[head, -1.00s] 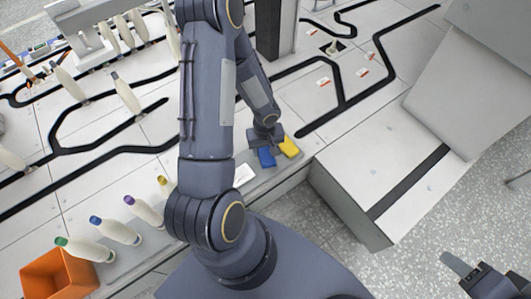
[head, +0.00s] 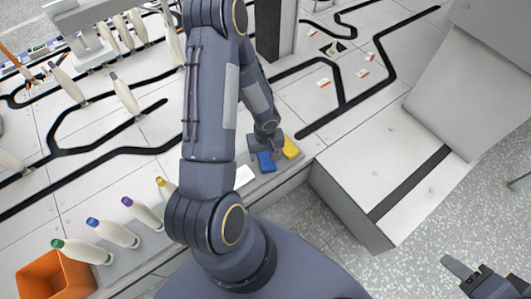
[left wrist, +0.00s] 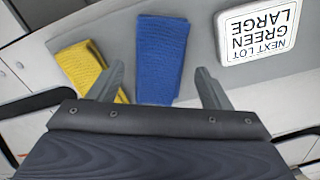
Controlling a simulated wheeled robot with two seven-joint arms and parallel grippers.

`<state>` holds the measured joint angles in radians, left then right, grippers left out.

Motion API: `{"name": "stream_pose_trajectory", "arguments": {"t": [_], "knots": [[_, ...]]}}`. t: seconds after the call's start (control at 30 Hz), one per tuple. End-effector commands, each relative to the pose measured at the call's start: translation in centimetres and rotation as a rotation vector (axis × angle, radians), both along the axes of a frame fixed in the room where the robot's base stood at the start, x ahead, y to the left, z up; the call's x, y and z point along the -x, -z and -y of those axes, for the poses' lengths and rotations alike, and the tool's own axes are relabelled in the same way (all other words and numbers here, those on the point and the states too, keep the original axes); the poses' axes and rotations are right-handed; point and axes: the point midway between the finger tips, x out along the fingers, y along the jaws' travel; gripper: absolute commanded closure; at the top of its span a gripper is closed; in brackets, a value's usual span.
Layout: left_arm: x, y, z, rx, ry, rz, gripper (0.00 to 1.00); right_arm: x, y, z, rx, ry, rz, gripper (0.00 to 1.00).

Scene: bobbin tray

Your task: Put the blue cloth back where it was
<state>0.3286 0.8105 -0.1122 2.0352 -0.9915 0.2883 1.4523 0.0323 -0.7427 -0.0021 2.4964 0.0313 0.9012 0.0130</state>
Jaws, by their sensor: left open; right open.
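The blue cloth (head: 266,161) lies folded on the grey tray (head: 258,181) at the table's front edge, beside a yellow cloth (head: 291,147). In the left wrist view the blue cloth (left wrist: 162,60) lies flat between the fingers, and the yellow cloth (left wrist: 88,66) is partly behind one finger. My left gripper (head: 266,145) is open and empty, just over the blue cloth; its open fingers (left wrist: 160,88) also show in the left wrist view. My right gripper (head: 470,277) is at the bottom right, away from the table, and holds nothing visible.
A white sign (left wrist: 258,32) reading "NEXT LOT GREEN LARGE" lies beside the blue cloth. Several bobbins with coloured tips, such as the green-tipped one (head: 85,250), lie to the left near an orange bin (head: 58,280). A grey-white block (head: 385,190) stands to the right.

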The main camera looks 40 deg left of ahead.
Motion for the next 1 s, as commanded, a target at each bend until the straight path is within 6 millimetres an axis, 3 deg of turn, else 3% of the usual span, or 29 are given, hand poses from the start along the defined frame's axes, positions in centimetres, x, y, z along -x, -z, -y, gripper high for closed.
{"name": "stream_pose_trajectory", "arguments": {"t": [0.4, 0.73, 0.87, 1.0], "knots": [[-0.1, -8.8, 0.0, 0.0, -0.001, 0.004, 0.28, 0.0, -3.8, 0.0, 0.0, 0.0, 0.0, 0.53], [-0.1, -12.8, -0.1, -0.003, 0.016, 0.018, 0.28, 0.0, -4.5, 0.0, 0.0, 0.0, 0.0, 0.53], [0.1, -17.8, 0.0, -0.009, 0.076, 0.08, 0.28, 0.0, -4.5, 0.0, 0.0, 0.0, 0.0, 0.53], [2.2, -24.8, 1.4, 0.007, 0.195, 0.177, 0.28, 0.0, -4.5, 0.0, 0.0, 0.0, 0.0, 0.53]]}}
